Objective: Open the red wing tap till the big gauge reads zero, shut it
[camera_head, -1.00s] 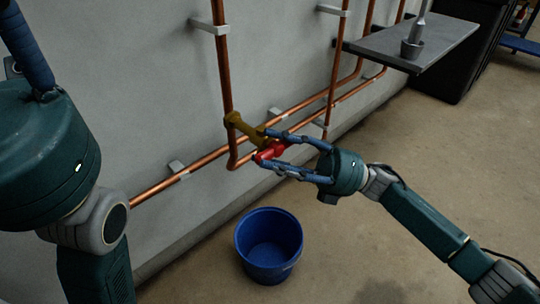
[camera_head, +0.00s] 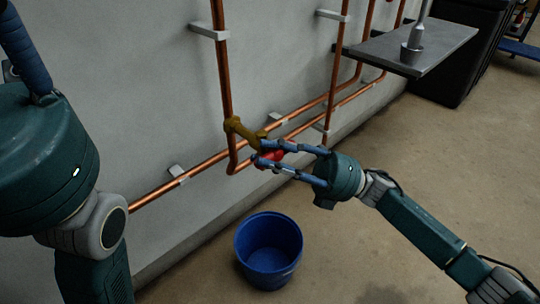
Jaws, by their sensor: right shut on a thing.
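The red wing tap (camera_head: 271,158) sits on a brass fitting (camera_head: 242,131) at the low bend of a copper pipe on the wall. My right gripper (camera_head: 264,153) reaches in from the right, its two blue fingers shut on the red tap, one above and one below. The fingers hide part of the tap. How far the tap is turned cannot be told. My left arm fills the left edge; its gripper is out of view. The big gauge does not show in this view.
A blue bucket (camera_head: 268,251) stands on the floor below the tap, with no liquid visible in it. A grey shelf (camera_head: 440,46) with a metal cup-shaped object (camera_head: 412,50) juts out at upper right. Copper pipes (camera_head: 165,188) run along the wall. A black bin (camera_head: 452,75) stands behind the shelf.

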